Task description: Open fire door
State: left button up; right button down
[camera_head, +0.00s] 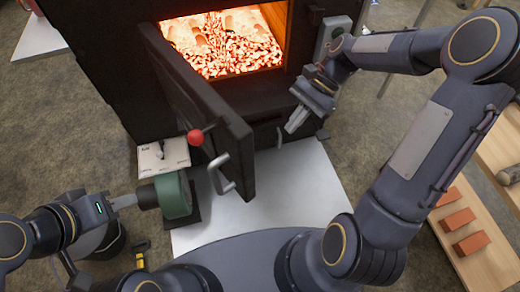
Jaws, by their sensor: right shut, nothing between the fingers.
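The black fire door (215,115) stands swung wide open toward me and to the left, hinged at the left of the firebox opening. Its metal handle (221,175) faces me at the lower free edge. A red ball knob (195,138) shows beside the door, in front of its face. Glowing embers (225,45) are visible inside the firebox. My right gripper (296,122) is shut and empty, in front of the firebox's lower right, apart from the door.
A pale floor plate (300,190) lies in front of the firebox. A white box (163,155) stands left of the door. A wooden shelf (483,262) with orange bricks (457,221) is at right. A yellow-black tool (140,254) lies on the floor at lower left.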

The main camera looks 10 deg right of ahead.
jog(key=a+r+b+x, duration=0.1)
jog(key=a+r+x, duration=0.1)
jog(key=x, duration=1.1)
jog(key=shift+s+b, duration=0.35)
jog(key=shift+b, duration=0.05)
jog(key=shift+r, duration=0.1)
